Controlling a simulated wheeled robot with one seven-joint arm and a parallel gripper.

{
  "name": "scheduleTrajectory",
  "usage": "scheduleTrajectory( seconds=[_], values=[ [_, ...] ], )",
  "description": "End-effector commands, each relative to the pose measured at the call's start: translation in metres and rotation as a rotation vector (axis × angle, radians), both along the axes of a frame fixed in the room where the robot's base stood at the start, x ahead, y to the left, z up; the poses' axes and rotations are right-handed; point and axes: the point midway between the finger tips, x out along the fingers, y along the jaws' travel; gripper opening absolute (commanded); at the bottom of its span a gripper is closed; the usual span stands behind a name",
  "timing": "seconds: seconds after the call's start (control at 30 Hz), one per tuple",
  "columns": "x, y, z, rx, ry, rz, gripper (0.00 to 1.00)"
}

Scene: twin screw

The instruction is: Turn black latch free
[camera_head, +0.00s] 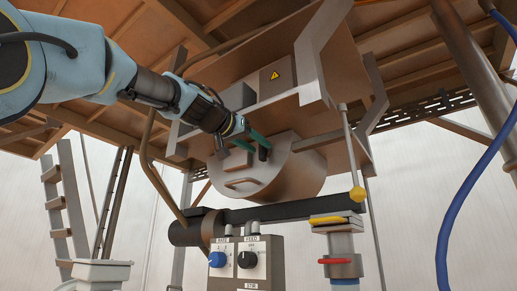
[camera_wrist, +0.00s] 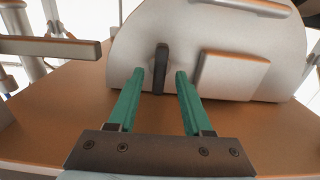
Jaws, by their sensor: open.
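The black latch (camera_wrist: 161,66) is a short dark bar standing upright on the pale round face of the housing (camera_wrist: 200,30) in the wrist view. In the head view the latch (camera_head: 264,153) shows small beside my green fingers. My gripper (camera_wrist: 157,73) is open, with one green finger to each side of the latch's lower part in the picture. Whether the fingers touch it or how deep they reach around it, I cannot tell. In the head view my gripper (camera_head: 250,142) reaches in from the upper left to the housing (camera_head: 287,172).
A raised flat plate (camera_wrist: 232,75) sits right of the latch in the wrist view. A handle (camera_head: 243,183) is low on the housing face. Below are a dark horizontal pipe (camera_head: 285,211) and a control box (camera_head: 246,261) with knobs. A blue hose (camera_head: 465,195) hangs at right.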

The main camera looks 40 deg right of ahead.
Motion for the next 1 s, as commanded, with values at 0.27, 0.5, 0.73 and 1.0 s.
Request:
scheduleTrajectory(
  seconds=[0.27,0.5,0.73,1.0],
  values=[
    [-0.014,0.055,-0.004,-0.004,-0.001,0.001,0.50],
    [-0.022,0.086,-0.002,-0.002,-0.001,0.001,0.50],
    [-0.024,0.092,-0.001,0.000,0.001,0.000,0.50],
    [-0.024,0.092,0.000,0.000,0.001,0.000,0.50]
  ],
)
